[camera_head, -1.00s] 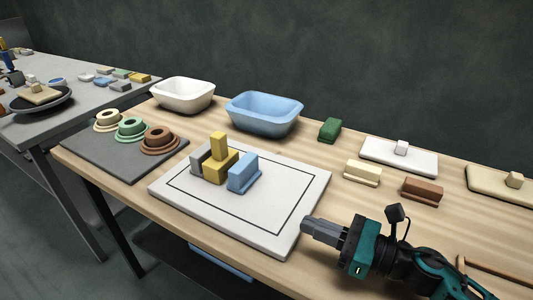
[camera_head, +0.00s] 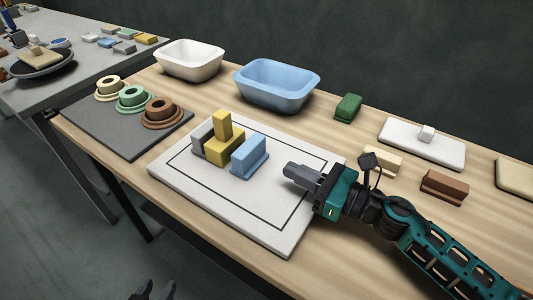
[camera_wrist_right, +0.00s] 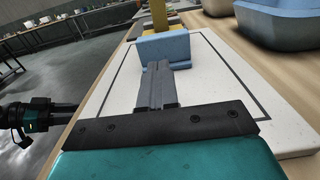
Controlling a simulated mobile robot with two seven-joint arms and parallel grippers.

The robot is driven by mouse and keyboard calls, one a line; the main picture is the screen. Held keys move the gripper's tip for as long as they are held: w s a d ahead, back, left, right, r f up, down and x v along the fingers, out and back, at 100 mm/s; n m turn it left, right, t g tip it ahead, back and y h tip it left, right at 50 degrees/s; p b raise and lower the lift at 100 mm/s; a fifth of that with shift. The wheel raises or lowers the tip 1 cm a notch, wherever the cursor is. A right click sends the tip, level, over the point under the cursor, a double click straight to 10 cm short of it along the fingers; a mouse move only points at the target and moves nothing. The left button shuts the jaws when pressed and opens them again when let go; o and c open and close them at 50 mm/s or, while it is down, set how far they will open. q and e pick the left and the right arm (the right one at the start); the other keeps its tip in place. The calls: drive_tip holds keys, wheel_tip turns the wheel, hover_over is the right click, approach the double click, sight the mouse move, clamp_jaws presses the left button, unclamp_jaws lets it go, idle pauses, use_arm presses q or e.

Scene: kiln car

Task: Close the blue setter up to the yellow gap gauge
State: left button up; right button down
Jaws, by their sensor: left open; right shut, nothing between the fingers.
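The blue setter (camera_head: 249,153), a block on a thin base, stands upright on the white board (camera_head: 200,197). The yellow gap gauge (camera_head: 223,143), with its upright post, stands just left of it. I cannot tell whether they touch. A grey block (camera_head: 202,136) sits at the gauge's left. My right gripper (camera_head: 287,173) is shut and empty, low over the board, a little right of the setter. In the right wrist view its fingers point at the setter (camera_wrist_right: 167,47), with the gauge (camera_wrist_right: 160,17) behind. My left gripper (camera_head: 156,290) is open at the bottom edge, away from the board.
White and blue basins (camera_head: 276,84) stand behind the board. A dark mat (camera_head: 118,142) with ring-shaped pieces lies at left. Green, cream and brown blocks (camera_head: 444,186) and a white slab (camera_head: 421,150) lie at right. The board's front part is clear.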

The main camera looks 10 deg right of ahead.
sight(254, 152)
drive_tip(key=p+x, duration=0.1)
drive_tip(key=x, duration=0.6)
drive_tip(key=shift+w+a, duration=0.2)
drive_tip(key=shift+w, duration=0.05)
drive_tip(key=shift+x, duration=1.25)
drive_tip(key=shift+d, duration=0.1)
